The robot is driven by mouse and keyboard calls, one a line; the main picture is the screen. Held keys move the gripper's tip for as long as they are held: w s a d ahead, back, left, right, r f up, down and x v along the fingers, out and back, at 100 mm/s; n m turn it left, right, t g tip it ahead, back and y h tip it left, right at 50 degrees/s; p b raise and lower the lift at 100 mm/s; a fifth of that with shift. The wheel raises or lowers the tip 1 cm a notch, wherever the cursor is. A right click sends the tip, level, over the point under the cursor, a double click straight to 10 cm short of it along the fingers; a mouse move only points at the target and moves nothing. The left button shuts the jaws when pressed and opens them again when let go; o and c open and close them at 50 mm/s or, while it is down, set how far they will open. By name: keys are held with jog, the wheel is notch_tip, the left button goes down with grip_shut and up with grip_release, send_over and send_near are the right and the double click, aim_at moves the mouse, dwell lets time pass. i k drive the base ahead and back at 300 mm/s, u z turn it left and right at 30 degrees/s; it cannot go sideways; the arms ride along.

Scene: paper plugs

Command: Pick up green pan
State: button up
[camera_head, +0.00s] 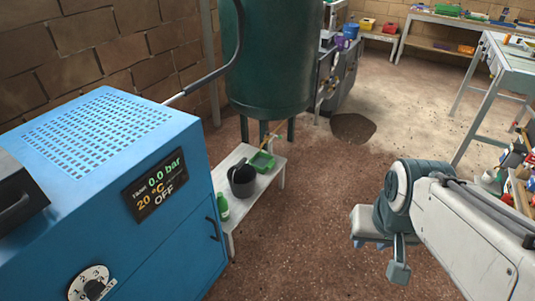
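The green pan (262,161) is a small, shallow, bright green tray. It rests on the low white bench (229,240) near the middle of the head view, in front of the large dark green tank. My gripper (370,243) is in the lower right, at the end of my white arm. It is well to the right of the pan and apart from it, over bare floor. Nothing shows in it, but the fingertips are too small and partly hidden to tell their opening.
A dark bucket (242,180) stands just left of the pan, and a green bottle (223,206) is nearer. A blue machine (190,220) fills the left. The tank (270,60) rises behind the bench. Brown floor (310,215) is clear between bench and arm. A workbench (510,65) stands right.

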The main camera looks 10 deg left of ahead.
aim_at(262, 162)
jog(key=z, duration=0.35)
jog(key=i, duration=2)
jog(key=u, duration=1.1)
jog(key=i, duration=0.7)
jog(key=u, duration=1.1)
jog(key=i, duration=0.25)
jog(key=u, duration=0.25)
